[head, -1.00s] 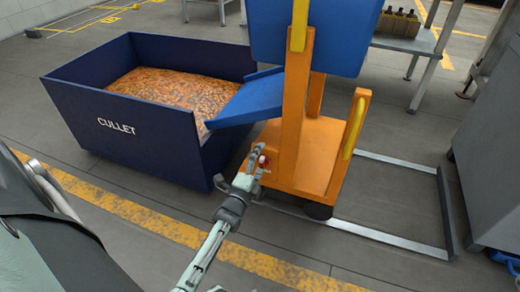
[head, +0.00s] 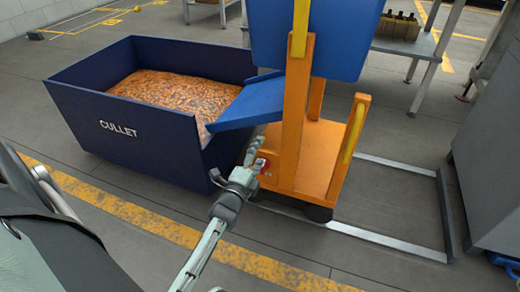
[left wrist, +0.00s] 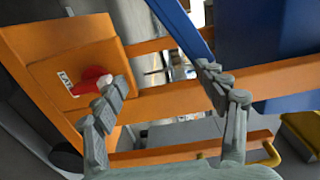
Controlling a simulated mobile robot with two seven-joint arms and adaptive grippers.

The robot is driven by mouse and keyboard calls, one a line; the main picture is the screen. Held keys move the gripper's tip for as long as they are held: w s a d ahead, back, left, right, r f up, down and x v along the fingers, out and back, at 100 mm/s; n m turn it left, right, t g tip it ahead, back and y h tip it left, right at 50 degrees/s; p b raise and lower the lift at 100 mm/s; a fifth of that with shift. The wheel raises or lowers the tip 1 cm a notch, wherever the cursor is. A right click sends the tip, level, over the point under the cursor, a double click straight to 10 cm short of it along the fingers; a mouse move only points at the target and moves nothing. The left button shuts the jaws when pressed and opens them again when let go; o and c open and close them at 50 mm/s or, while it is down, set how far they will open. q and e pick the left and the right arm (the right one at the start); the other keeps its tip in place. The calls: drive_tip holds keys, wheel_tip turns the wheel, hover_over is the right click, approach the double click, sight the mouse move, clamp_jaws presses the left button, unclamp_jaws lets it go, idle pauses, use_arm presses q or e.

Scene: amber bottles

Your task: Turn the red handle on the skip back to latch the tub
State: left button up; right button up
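The red handle (head: 261,166) sits on the left side of the orange base of the skip (head: 320,160). In the left wrist view the handle (left wrist: 90,84) is beside a white label, partly behind one finger. My left gripper (head: 251,152) is next to the handle. Its fingers (left wrist: 167,76) are spread apart with nothing between them; the handle lies outside them, and contact cannot be told. The blue tub (head: 340,40) sits high on the orange frame, its top cut off. My right gripper is not in view.
A dark blue bin marked CULLET (head: 125,125), full of orange pieces, stands left; a blue sloping plate (head: 245,105) reaches over its edge. A grey floor frame (head: 400,243) extends right of the skip. A bench with a crate of bottles (head: 398,27) stands behind.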

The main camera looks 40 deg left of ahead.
use_arm(q)
drive_tip(key=p+v, duration=0.2)
drive_tip(key=v, duration=0.5)
idle(0.5)
drive_tip(key=shift+s+f, duration=0.1)
drive_tip(key=shift+f, duration=0.05)
drive_tip(key=shift+p, duration=0.3)
